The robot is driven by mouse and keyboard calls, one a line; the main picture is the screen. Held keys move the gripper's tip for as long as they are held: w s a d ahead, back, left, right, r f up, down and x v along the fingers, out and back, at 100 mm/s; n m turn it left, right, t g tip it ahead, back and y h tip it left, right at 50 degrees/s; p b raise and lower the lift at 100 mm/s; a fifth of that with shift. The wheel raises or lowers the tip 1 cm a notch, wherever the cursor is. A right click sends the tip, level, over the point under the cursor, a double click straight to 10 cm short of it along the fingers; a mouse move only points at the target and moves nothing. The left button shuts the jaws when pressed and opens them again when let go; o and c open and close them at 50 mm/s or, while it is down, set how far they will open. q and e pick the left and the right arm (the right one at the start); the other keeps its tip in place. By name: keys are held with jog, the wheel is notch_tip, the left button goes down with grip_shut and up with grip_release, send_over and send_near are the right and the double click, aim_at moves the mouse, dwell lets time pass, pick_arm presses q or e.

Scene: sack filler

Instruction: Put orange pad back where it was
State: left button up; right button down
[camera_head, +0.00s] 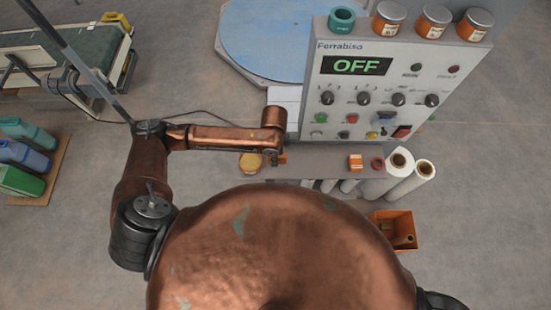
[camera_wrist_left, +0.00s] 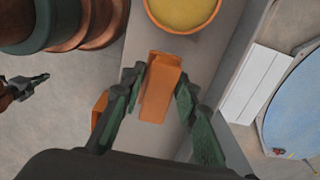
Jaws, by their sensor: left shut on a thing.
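My left gripper (camera_head: 278,160) is over the grey ledge in front of the control panel. Its two dark fingers show in the left wrist view (camera_wrist_left: 158,95), on either side of an orange pad (camera_wrist_left: 160,88), and are shut on it. In the head view only a small part of this pad (camera_head: 283,158) shows beside the gripper. I cannot tell whether the pad touches the ledge. A second orange block (camera_head: 355,162) sits farther right on the ledge. My right gripper (camera_wrist_left: 27,86) appears small at the left of the wrist view, its jaws unclear.
A yellow-topped jar (camera_head: 251,162) stands at the ledge's (camera_head: 320,160) left end. A dark red ring (camera_head: 377,163) lies near its right end. The panel (camera_head: 345,95) reads OFF and has several jars on top. White rolls (camera_head: 410,180) and an orange crate (camera_head: 397,226) are at right.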

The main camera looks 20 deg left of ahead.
pick_arm(q)
jog(key=shift+w+f, duration=0.35)
jog(key=shift+f, duration=1.55)
jog(key=o, duration=0.6)
jog(key=shift+f, duration=0.1)
jog(key=o, duration=0.4)
notch_tip(320, 180, up, 12)
jog(key=shift+s+r, duration=0.1)
jog(key=shift+r, duration=0.05)
